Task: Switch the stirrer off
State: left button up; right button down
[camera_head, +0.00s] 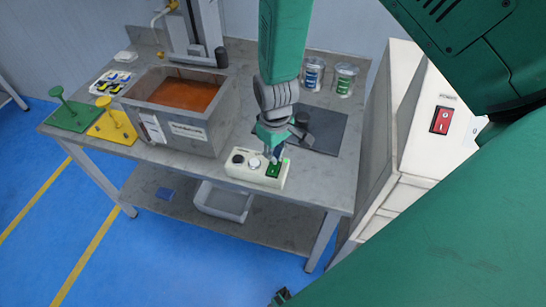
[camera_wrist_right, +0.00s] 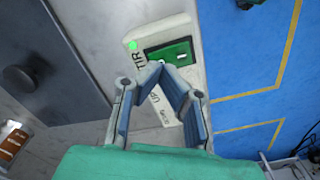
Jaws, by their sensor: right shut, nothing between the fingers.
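A cream control box (camera_head: 240,170) stands at the front edge of the grey table, with a dark knob, a pale knob and a green rocker switch (camera_head: 275,169). In the wrist view the green switch (camera_wrist_right: 181,50) has a lit green lamp (camera_wrist_right: 133,46) beside it and partly hidden lettering ending in "TIR". My right gripper (camera_head: 274,157) reaches down over the switch end of the box. Its fingertips (camera_wrist_right: 165,72) meet at the switch's edge, shut and empty; I cannot tell whether they touch it. My left gripper is not identifiable in either view.
A grey tank (camera_head: 185,135) of orange liquid stands left of the box. A dark plate (camera_head: 325,135) lies behind the gripper, with two cans (camera_head: 345,80) farther back. A white cabinet with a red switch (camera_head: 440,120) stands at right. Green and yellow stands (camera_head: 75,115) are at left.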

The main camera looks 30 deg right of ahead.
jog(key=shift+f+b, duration=0.4)
jog(key=shift+f, duration=0.4)
jog(key=shift+r, duration=0.1)
notch_tip(320, 180, up, 7)
jog(key=p, duration=0.6)
dwell(0.4)
dwell(0.4)
